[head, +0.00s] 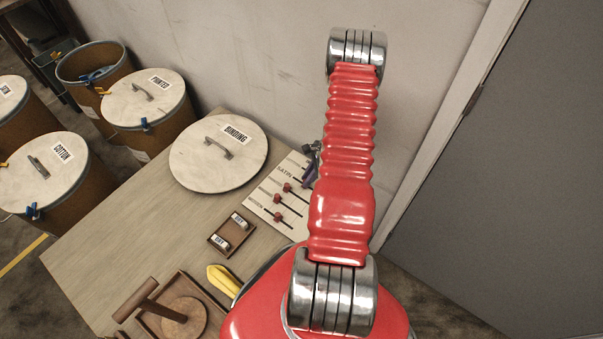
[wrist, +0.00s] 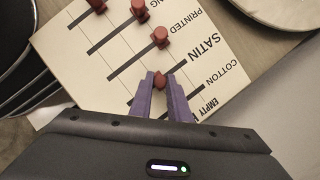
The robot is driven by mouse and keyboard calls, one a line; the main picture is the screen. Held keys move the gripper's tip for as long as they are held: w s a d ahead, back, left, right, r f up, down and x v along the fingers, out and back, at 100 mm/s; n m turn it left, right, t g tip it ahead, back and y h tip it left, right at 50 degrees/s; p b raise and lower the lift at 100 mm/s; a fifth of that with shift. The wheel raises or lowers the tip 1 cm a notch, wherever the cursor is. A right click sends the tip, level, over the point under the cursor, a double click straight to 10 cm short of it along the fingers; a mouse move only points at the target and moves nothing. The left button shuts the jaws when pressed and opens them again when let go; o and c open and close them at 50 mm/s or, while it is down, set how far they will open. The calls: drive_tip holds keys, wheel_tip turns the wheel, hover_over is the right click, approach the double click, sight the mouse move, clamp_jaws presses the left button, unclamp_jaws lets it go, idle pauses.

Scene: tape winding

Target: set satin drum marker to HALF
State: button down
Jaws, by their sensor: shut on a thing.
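The marker board (wrist: 120,60) has slots and printed row labels, among them PRINTED, SATIN and COTTON; it also shows on the table in the head view (head: 264,207). My gripper (wrist: 159,84) has its purple fingers shut on the red satin marker (wrist: 158,80), which sits partway along the slot lined up with SATIN. The marker's lower part and some of the slot are hidden by the fingers. In the head view my gripper (head: 312,160) is at the board's far right edge, partly behind my red arm. EMPTY is printed near the board's edge; I cannot read a HALF mark.
Other red markers (wrist: 160,37) sit in neighbouring slots. Drums (head: 150,100) stand left; a wall is behind.

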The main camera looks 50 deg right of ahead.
drive_tip(key=shift+s+d, duration=0.1)
drive_tip(key=shift+s, duration=0.1)
drive_tip(key=c, duration=1.7)
unclamp_jaws()
drive_tip(key=shift+o, duration=0.2)
drive_tip(key=shift+r, duration=0.1)
drive_tip(key=v, duration=0.7)
drive_tip(key=shift+r, duration=0.15)
